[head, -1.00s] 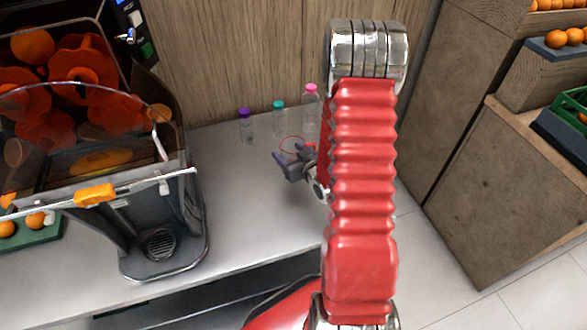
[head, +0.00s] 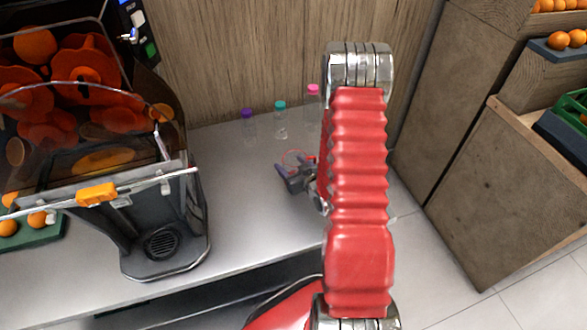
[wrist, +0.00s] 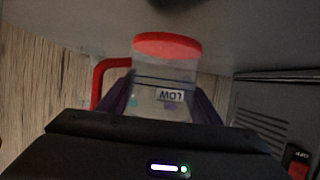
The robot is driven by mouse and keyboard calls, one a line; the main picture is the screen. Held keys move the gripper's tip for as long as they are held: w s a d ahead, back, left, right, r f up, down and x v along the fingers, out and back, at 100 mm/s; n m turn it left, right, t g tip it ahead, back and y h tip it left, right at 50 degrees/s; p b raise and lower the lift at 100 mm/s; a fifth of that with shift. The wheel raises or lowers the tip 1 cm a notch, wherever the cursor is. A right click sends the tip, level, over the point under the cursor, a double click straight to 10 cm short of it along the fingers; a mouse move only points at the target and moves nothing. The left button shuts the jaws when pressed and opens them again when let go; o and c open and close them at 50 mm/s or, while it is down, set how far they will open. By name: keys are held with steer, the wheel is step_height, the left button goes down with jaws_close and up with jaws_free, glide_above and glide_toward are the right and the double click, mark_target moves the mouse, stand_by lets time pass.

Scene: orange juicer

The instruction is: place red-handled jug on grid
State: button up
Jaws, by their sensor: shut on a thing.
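The clear jug with a red rim and red handle shows in the wrist view (wrist: 165,48), between the two fingers of my gripper (wrist: 162,100). A label reading "LOW" is on its wall, upside down in this view. In the head view my gripper (head: 290,181) is shut on the jug over the grey counter, and only the jug's thin red outline (head: 296,154) shows. My red arm hides part of that area. The round dark grid (head: 162,243) is on the juicer's base, to the left of my gripper and clear of the jug. Nothing stands on the grid.
The juicer (head: 178,200) stands at the left, its front over the grid. Bottles with purple (head: 246,114), teal (head: 280,105) and pink (head: 313,90) caps stand at the counter's back. The counter (head: 245,215) between juicer and gripper is clear. Wooden cabinets are at the right.

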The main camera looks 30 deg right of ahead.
steer(key=shift+f, duration=1.4)
steer(key=o, duration=1.1)
steer(key=shift+s+r, duration=0.2)
steer(key=shift+s, duration=0.15)
steer(key=v, duration=1.1)
steer(key=shift+s, duration=0.1)
steer(key=shift+c, duration=0.7)
